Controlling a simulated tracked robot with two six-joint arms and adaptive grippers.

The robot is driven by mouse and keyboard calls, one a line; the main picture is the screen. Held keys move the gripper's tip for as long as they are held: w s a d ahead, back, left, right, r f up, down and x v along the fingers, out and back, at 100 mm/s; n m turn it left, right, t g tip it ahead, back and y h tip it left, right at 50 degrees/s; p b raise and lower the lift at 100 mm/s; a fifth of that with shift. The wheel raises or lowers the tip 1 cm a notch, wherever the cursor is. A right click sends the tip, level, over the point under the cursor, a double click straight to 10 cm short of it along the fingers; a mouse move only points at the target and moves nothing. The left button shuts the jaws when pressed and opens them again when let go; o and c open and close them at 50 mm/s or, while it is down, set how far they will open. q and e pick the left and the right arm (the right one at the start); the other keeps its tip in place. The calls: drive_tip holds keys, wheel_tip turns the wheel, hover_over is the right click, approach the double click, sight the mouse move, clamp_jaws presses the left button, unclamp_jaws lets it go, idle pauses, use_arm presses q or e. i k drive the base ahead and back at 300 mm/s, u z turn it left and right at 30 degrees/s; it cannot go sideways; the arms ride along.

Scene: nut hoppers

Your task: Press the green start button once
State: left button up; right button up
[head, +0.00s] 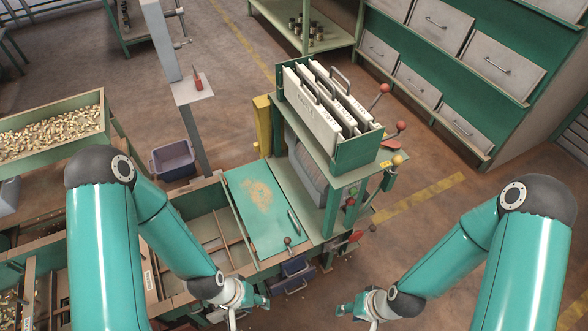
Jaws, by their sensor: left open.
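A green-framed machine (318,175) stands in the middle of the head view. On its right side is a small control panel with a small green spot (354,190) that looks like the green button; it is too small to be sure. A red knob (350,202) sits just below it. My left gripper (264,301) is open and empty, low in the picture, in front of the machine and below the green lid. My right gripper (342,309) is below and apart from the panel; its fingers are too small to read. Neither gripper touches the panel.
Levers with red balls (400,126) and a yellow ball (397,160) stick out at the machine's right. A green lid (257,207) with a handle lies left of it. A hopper of nuts (52,128) is at left. Floor at right is clear up to the grey drawers (500,65).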

sight(354, 191)
drive_tip(key=z, duration=0.25)
drive_tip(key=i, duration=0.2)
drive_tip(key=u, duration=2.8)
drive_tip(key=k, duration=2.05)
drive_tip(key=u, duration=1.45)
drive_tip(key=i, duration=0.1)
drive_tip(key=z, duration=3.05)
drive_tip(key=i, duration=1)
drive_tip(key=u, duration=0.05)
